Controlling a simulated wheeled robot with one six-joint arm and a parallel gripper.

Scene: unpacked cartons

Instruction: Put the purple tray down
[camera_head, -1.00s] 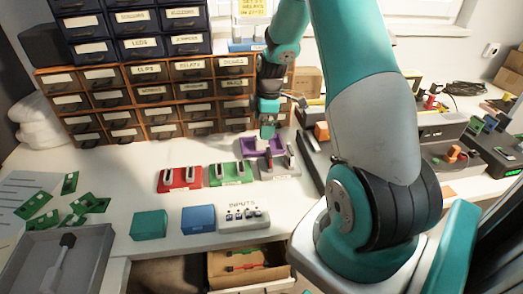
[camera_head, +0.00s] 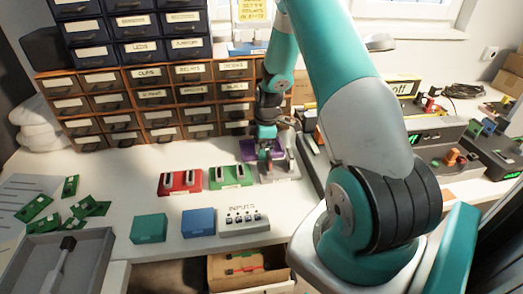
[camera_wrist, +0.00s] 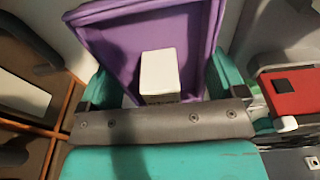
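The purple tray (camera_head: 248,149) is at the foot of the drawer cabinet, behind the green and grey modules. It is partly hidden by my gripper (camera_head: 265,154). In the wrist view the tray (camera_wrist: 190,40) fills the upper middle, with its raised rim visible. A small white block (camera_wrist: 159,72) shows within its outline. My gripper's teal fingers (camera_wrist: 162,82) are spread wide apart, one at each side of the tray's near part. I see no finger clearly pressed on a wall. Whether the tray's underside touches the bench is hidden.
A grey module (camera_head: 280,172) with levers stands close in front of my gripper. The red module (camera_head: 180,184) and green module (camera_head: 229,178) are to its left. The drawer cabinet (camera_head: 140,130) closes off the back. Bare bench lies left of the red module.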

